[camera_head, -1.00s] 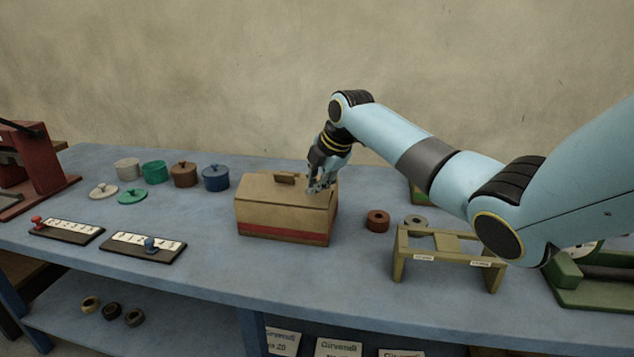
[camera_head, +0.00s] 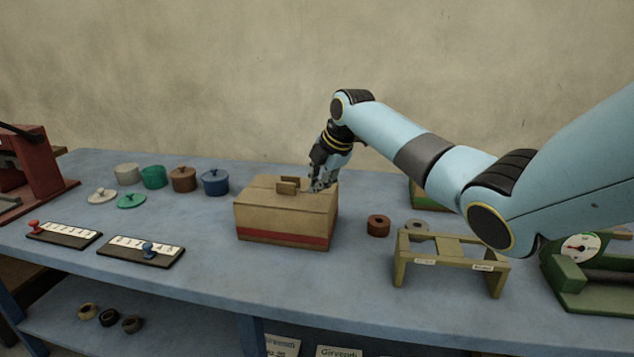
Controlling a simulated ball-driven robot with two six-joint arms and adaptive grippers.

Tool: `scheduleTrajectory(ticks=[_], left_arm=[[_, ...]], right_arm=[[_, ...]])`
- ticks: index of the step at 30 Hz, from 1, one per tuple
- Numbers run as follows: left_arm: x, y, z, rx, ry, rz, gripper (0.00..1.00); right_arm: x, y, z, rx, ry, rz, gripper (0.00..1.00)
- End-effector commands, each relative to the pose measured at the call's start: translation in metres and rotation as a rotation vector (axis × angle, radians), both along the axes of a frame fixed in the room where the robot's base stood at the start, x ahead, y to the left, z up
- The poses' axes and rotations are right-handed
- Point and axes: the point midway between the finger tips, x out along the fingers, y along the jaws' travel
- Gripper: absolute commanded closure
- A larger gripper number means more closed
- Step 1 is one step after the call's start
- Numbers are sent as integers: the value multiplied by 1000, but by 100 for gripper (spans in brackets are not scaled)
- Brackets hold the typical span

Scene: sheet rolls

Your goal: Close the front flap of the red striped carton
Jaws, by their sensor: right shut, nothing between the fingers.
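The red striped carton (camera_head: 285,222) stands upright on the blue bench, a brown box with a red band low on its front. Its top looks covered; the front flap (camera_head: 270,197) lies about level, with its small tab (camera_head: 286,188) just in front of a second tab (camera_head: 291,180) farther back. I cannot tell whether the front flap is fully flat. My right gripper (camera_head: 319,187) is shut and empty, fingers down at the right end of the carton's top; contact cannot be made out. My left gripper is not in view.
A brown ring roll (camera_head: 378,225) and an olive stand (camera_head: 452,259) are right of the carton. Two slider boards (camera_head: 141,250) lie front left. A green machine (camera_head: 585,275) is far right.

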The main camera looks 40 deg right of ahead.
Motion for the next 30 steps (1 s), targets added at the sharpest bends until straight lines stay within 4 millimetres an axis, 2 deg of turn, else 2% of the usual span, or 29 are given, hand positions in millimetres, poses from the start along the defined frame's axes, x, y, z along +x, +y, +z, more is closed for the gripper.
scheduleTrajectory(ticks=[8, 30], left_arm=[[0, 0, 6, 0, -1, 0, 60], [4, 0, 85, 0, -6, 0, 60]], right_arm=[[0, 0, 6, 0, 0, 0, 100], [0, 0, 87, 0, 0, 0, 100]])
